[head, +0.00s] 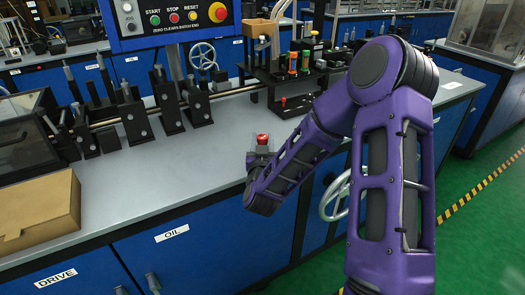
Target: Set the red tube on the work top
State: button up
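The red tube (262,139) shows as a short red end with a pale mark, at the tip of my purple arm, near the front edge of the grey work top (205,160). My gripper (261,150) is at that red end. Its grey fingers appear to be on either side of the tube, closed on it. The lower part of the tube is hidden by my gripper and wrist. I cannot tell whether the tube touches the work top.
A dark rack with orange tubes (292,63) and other tubes stands behind. A red knob (283,101) sits at its front. A shaft machine (133,115) runs along the left. A cardboard box (38,208) is at the left front. Bare work top lies between them.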

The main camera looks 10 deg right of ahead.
grip_shut()
jog(key=shift+r, duration=0.1)
